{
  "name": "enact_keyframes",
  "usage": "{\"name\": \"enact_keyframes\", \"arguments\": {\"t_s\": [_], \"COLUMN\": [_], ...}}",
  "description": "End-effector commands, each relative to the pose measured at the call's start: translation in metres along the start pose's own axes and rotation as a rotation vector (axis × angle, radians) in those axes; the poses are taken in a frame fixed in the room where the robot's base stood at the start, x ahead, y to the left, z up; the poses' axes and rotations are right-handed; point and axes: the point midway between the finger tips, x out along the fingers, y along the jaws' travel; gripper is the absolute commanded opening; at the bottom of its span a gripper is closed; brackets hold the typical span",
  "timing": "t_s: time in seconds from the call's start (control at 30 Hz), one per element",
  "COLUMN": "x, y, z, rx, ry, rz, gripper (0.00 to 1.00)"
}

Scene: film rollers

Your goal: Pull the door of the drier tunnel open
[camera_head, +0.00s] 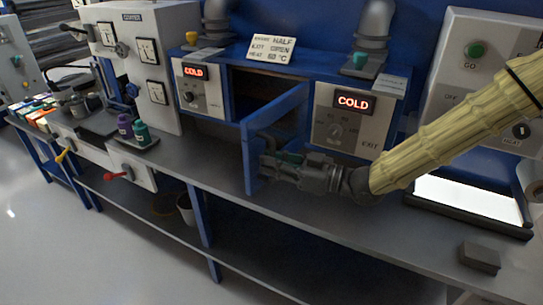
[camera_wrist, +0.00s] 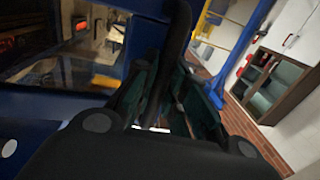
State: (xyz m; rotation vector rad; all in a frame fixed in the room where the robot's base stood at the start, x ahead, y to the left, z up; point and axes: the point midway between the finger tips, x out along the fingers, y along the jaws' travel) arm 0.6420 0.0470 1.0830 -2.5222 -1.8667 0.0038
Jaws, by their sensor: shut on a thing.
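The blue door (camera_head: 284,108) of the drier tunnel (camera_head: 340,68) stands part open, swung out from the front towards the bench's front edge. Its hinge side is at the right, beside the exit panel. My gripper (camera_head: 266,152) is at the door's outer edge, reaching in from the right. It is shut on the door's handle, a dark bar (camera_wrist: 180,45) between the fingers (camera_wrist: 165,98) in the wrist view. The blue door also shows at the left there (camera_wrist: 40,103). The fingers and wrist hide much of the grip.
Panels reading COLD flank the opening, at the left (camera_head: 198,90) and right (camera_head: 352,120). A card (camera_head: 271,47) stands on top. Purple and teal bottles (camera_head: 133,128) stand left on the bench (camera_head: 215,160). A light plate (camera_head: 465,198) and dark block (camera_head: 480,257) lie right.

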Motion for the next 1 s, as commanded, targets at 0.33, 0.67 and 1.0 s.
{"name": "enact_keyframes", "arguments": {"t_s": [0.33,0.67,1.0], "x": [-0.029,-0.035,-0.035], "y": [0.000,0.001,0.001], "z": [-0.003,-0.002,-0.002], "rx": [0.001,0.001,0.001], "ry": [0.003,0.003,0.003], "rz": [-0.013,-0.014,-0.014], "gripper": [0.00,0.00,0.33]}}
